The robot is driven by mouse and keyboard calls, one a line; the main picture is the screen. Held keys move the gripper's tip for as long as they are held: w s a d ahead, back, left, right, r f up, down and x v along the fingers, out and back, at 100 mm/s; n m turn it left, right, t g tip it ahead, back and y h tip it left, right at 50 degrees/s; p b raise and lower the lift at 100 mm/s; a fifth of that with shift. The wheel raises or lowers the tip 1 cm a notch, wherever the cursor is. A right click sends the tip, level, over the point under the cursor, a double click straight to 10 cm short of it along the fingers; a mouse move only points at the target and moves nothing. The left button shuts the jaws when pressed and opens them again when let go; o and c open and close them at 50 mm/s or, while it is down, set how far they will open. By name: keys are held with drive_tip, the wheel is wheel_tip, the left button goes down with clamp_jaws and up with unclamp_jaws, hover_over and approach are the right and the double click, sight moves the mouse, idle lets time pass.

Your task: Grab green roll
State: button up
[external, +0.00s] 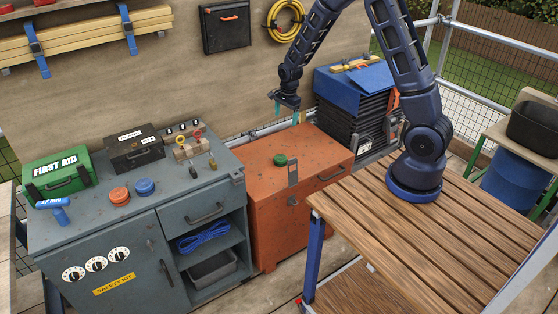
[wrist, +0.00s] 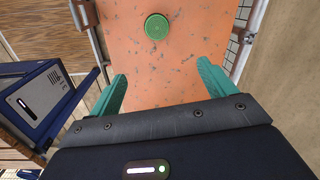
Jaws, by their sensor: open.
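The green roll (external: 280,160) sits on top of the orange chest (external: 318,152), near its left side. In the wrist view the green roll (wrist: 157,27) is a round green disc, seen from above on the orange surface (wrist: 190,60). My gripper (external: 284,112) is above the orange chest, higher than the roll and apart from it. In the wrist view its teal fingers (wrist: 162,85) are spread wide with nothing between them, and the roll lies beyond the fingertips.
A grey cabinet (external: 110,222) stands left of the chest, with an orange roll (external: 119,196), a blue roll (external: 145,187) and a green first aid box (external: 60,177) on it. A dark stack with a blue top (external: 357,88) stands behind the chest at right. A wooden table (external: 440,240) is in front.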

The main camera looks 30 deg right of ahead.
sight(280, 158)
drive_tip(key=shift+w+a+f+m+g+h, duration=0.15)
drive_tip(key=shift+a+f+m, duration=0.4)
drive_tip(key=shift+f, duration=2.55)
drive_tip(key=shift+w+a+f+m+g+h, duration=0.15)
drive_tip(key=shift+a+f+m, duration=0.35)
drive_tip(key=shift+f, duration=2.55)
drive_tip(key=shift+w+a+f+m, duration=0.25)
drive_tip(key=shift+a+f+m, duration=0.25)
drive_tip(key=shift+f, duration=2.6)
drive_tip(key=shift+s+d+f, duration=0.1)
drive_tip(key=shift+d+f, duration=0.05)
drive_tip(key=shift+f, duration=1.15)
drive_tip(key=shift+d+f, duration=0.15)
drive_tip(key=shift+f, duration=1.1)
drive_tip(key=shift+c, duration=0.2)
drive_tip(key=c, duration=1.1)
